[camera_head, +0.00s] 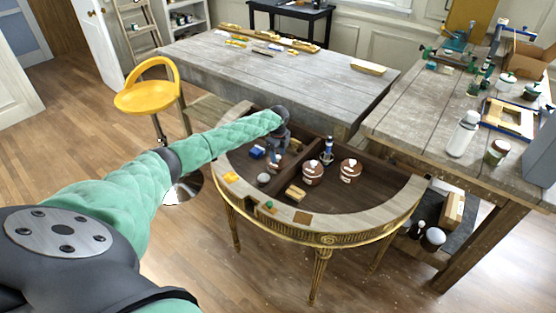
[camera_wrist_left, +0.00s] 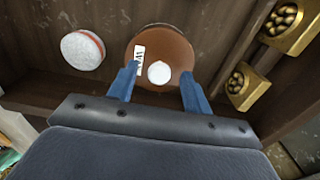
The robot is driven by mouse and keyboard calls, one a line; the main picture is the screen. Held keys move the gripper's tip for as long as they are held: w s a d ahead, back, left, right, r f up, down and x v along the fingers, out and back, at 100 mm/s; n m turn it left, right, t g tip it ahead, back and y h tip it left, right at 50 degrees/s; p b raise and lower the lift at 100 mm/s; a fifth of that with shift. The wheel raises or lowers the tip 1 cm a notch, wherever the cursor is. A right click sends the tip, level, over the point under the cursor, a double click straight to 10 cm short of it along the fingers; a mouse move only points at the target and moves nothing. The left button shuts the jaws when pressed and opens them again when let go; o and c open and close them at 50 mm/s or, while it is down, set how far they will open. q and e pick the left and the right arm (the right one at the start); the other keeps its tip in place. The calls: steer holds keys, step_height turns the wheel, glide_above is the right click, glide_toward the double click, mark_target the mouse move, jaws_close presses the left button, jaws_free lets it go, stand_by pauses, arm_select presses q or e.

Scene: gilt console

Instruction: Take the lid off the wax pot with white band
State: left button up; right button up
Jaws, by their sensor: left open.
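My left gripper (camera_head: 275,150) reaches into the half-round gilt console (camera_head: 375,214), over its left part. In the left wrist view the gripper (camera_wrist_left: 160,86) is open, its two blue fingers on either side of a white knob (camera_wrist_left: 159,72) on a round brown lid (camera_wrist_left: 175,50). The fingertips are apart from the knob. The lid carries a small white label. The pot's side is hidden under the lid, so I cannot tell its band. Two similar brown-and-white pots, one (camera_head: 312,173) in the middle and one (camera_head: 350,171) to its right, stand in the console. My right gripper is not in view.
A white round thing with a reddish rim (camera_wrist_left: 83,50) lies left of the lid. Brass boxes of small balls (camera_wrist_left: 286,22) lie to the right. A blue-and-white bottle (camera_head: 328,150) and a wooden divider (camera_head: 300,158) stand nearby. The console's right floor is mostly clear.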

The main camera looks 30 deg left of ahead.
arm_select(q)
steer(key=shift+f, duration=0.15)
steer(key=shift+c, duration=0.4)
steer(key=c, duration=1)
